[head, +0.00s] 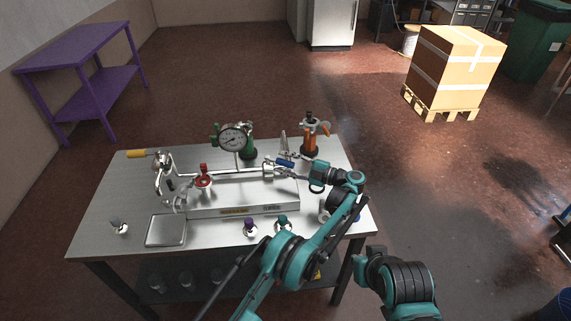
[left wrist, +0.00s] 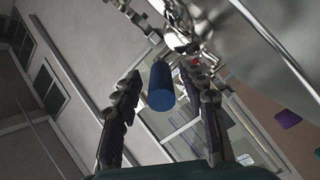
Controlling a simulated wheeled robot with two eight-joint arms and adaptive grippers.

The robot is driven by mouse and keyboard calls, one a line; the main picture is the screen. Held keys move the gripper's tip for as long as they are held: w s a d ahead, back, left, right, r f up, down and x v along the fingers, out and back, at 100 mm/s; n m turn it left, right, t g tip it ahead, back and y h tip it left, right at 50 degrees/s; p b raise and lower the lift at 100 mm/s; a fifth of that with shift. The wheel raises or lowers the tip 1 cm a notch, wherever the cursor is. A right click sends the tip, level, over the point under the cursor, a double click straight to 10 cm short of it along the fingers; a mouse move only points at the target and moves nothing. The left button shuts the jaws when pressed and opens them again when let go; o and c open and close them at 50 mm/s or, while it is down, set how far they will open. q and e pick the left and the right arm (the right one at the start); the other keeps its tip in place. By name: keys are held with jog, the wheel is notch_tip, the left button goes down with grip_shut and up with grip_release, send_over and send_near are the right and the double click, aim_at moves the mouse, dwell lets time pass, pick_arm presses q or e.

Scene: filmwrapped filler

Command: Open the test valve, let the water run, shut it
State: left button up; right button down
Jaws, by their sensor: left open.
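A metal pipe rig stands on the steel table (head: 115,190). It carries a dial gauge (head: 235,138), a red-topped valve (head: 203,178) and a blue handle (head: 285,163) at its right end. No readable label shows which one is the test valve. My left gripper (head: 292,167) reaches in from the right beside the blue handle. In the left wrist view the blue cylindrical handle (left wrist: 161,88) lies between the open fingers (left wrist: 165,72), with gaps visible on both sides. No running water can be made out. My right gripper is out of view.
A shallow metal tray (head: 166,230) sits at the table's front left. Purple-capped (head: 250,227) and teal-capped (head: 283,222) items stand near the front edge. An orange-bodied tool (head: 310,142) stands behind my left gripper.

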aim_at(285, 161)
pick_arm(q)
jog(key=shift+o, duration=0.7)
jog(key=r, duration=0.5)
jog(key=shift+w+r, duration=0.35)
jog(key=shift+w, duration=0.05)
jog(key=r, duration=0.1)
jog(key=s+r, duration=0.1)
jog(key=r, duration=0.1)
jog(key=shift+s+r, duration=0.1)
jog(key=shift+r, duration=0.15)
jog(key=shift+c, duration=0.7)
jog(key=shift+w+r, duration=0.25)
jog(key=shift+r, duration=0.1)
dwell(0.6)
